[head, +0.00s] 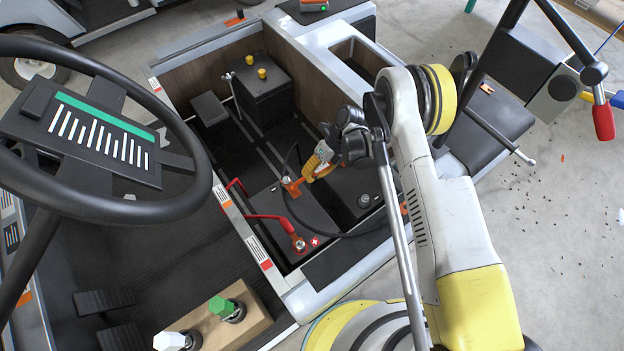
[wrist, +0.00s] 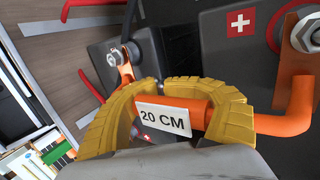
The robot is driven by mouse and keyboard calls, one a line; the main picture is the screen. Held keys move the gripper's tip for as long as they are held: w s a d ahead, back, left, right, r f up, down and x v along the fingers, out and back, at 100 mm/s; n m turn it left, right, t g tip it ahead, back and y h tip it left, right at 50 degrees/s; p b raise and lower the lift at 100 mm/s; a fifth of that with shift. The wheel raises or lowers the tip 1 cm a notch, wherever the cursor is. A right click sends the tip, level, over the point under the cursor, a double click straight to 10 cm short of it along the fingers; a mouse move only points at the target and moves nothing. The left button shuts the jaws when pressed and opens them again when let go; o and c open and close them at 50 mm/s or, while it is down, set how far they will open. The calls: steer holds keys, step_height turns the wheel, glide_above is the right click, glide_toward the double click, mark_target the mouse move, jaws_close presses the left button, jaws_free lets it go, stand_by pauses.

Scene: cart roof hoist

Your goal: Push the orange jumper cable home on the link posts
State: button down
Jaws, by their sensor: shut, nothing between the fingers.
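The orange jumper cable (wrist: 262,123) with its white "20 CM" label (wrist: 165,118) lies across the wrist view. Its right end rises to an orange lug around a metal post (wrist: 306,32). Its left lug (wrist: 126,68) is beside or on another post (wrist: 112,56); I cannot tell how deep either sits. My gripper (wrist: 163,87) has its yellow fingers shut, their tips close together, curving around the labelled part without visibly clamping it. In the head view my gripper (head: 318,162) is over the cable (head: 294,186), hiding its far end.
A red cable (head: 270,217) ends at a post (head: 298,243) nearby. A black cable loops around the battery area. A steering wheel (head: 190,205) stands at left, and a box with yellow knobs (head: 262,90) is behind. Green and white knobs (head: 228,308) are at the front.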

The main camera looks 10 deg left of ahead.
mark_target(319, 167)
steer(key=c, duration=1.5)
jaws_free()
steer(key=shift+o, duration=0.2)
steer(key=v, duration=1)
steer(key=shift+r, duration=0.3)
steer(key=shift+v, duration=0.8)
steer(key=shift+w+d+f, duration=0.1)
steer(key=shift+w+d, duration=0.05)
